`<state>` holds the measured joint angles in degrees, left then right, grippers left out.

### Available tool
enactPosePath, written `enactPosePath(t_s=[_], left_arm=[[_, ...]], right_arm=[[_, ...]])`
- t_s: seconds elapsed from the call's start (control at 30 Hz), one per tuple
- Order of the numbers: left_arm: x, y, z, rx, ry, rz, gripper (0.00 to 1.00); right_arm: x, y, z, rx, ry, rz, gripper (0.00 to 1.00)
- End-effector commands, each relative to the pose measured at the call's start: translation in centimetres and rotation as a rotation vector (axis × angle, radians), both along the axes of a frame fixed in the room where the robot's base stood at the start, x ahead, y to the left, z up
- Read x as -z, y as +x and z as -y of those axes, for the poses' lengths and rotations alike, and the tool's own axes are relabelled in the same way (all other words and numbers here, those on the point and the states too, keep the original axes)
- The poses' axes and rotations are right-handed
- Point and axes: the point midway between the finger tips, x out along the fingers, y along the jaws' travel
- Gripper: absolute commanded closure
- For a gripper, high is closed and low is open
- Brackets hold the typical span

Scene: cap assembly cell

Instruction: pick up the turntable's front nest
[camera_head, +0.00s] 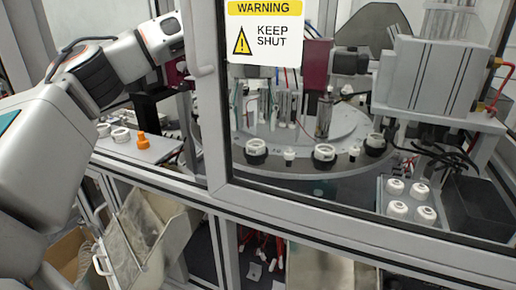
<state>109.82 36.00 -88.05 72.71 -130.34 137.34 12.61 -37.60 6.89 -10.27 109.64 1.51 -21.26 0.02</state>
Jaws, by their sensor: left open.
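The turntable (345,122) is a grey disc behind the clear guard panel. Along its near edge sit dark round nests with white rings. The front nest (324,153) is at the middle of this edge, with another nest (256,148) to its left and one (375,142) to its right. My left arm comes in from the left, and its wrist (163,38) ends by the guard's upright post. My left gripper is open, well to the left of and above the front nest, and its fingertips are mostly hidden near the post. My right gripper is out of view.
The guard's post (210,110) and lower rail (350,225) stand between the viewpoint and the turntable. An orange part (143,140) stands on the left shelf. White caps (398,209) sit on a tray at right.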

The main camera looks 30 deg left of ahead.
Motion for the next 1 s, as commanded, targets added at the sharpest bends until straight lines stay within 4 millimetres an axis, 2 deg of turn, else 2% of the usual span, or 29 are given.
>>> enactPosePath(t_s=[0.4,0.7,0.73,0.87,1.0], left_arm=[[4.9,0.0,0.4,0.0,0.001,0.0,0.46],[5.3,0.1,0.4,0.0,0.001,0.002,0.46],[5.3,0.1,0.4,0.0,0.001,0.002,0.51],[5.3,0.1,0.4,0.001,0.001,0.002,0.85],[5.3,0.1,0.4,0.001,0.001,0.002,0.87]], right_arm=[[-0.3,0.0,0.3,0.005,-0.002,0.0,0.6],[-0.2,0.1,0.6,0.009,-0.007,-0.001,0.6],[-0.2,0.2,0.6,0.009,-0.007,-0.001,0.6],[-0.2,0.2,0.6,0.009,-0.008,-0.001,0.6],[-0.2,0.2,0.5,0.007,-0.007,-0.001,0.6]])
